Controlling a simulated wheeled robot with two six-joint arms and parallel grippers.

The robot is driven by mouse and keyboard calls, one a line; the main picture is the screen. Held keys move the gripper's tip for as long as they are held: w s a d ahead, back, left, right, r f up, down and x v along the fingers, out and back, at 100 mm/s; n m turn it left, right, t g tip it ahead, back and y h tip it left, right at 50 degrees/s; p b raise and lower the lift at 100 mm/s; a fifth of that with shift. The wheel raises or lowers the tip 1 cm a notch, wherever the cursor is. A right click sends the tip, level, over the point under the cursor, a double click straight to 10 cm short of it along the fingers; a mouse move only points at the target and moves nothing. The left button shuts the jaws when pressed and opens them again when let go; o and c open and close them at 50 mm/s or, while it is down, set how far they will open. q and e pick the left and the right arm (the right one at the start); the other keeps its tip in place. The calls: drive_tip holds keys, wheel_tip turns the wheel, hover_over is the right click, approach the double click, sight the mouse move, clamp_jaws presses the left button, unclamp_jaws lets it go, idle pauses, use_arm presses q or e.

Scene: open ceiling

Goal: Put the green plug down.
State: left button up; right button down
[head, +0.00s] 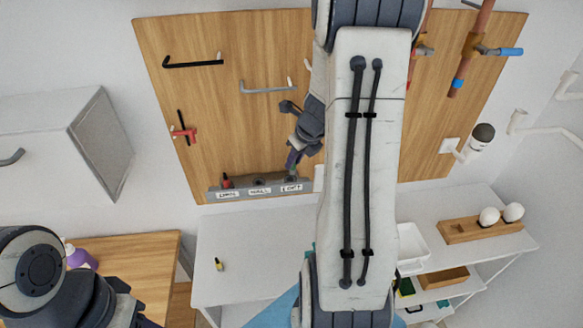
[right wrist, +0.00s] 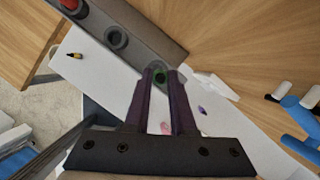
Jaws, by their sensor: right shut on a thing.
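The green plug (right wrist: 160,78) is small and mostly hidden between the fingertips of my right gripper (right wrist: 160,74), which is shut on it. In the head view my right gripper (head: 291,163) points down at the right end of the grey rail (head: 243,190), above the label that seems to read LOFT. The plug is at or just over the rail's right-hand hole. I cannot tell whether it is seated. A red plug (head: 226,181) stands in the left hole, and the middle hole (right wrist: 116,38) is empty. My left gripper (head: 125,304) is partly in view at bottom left, fingers unclear.
The rail is on a wooden wall board (head: 225,120) with handles and a red-handled tool (head: 183,133). Pipes with valves (head: 470,50) are at upper right. Below is a white bench (head: 255,245) with a small yellow-and-black object (head: 219,264). My right arm hides the board's middle.

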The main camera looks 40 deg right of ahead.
sight(294, 168)
drive_tip(key=shift+w+a+f, duration=0.15)
drive_tip(key=shift+w+f, duration=0.05)
drive_tip(key=shift+w, duration=0.05)
drive_tip(key=shift+f+b, duration=0.7)
drive_tip(key=shift+f, duration=1.3)
drive_tip(key=shift+f, duration=0.15)
drive_tip(key=c, duration=1)
unclamp_jaws()
drive_tip(key=shift+c, duration=0.2)
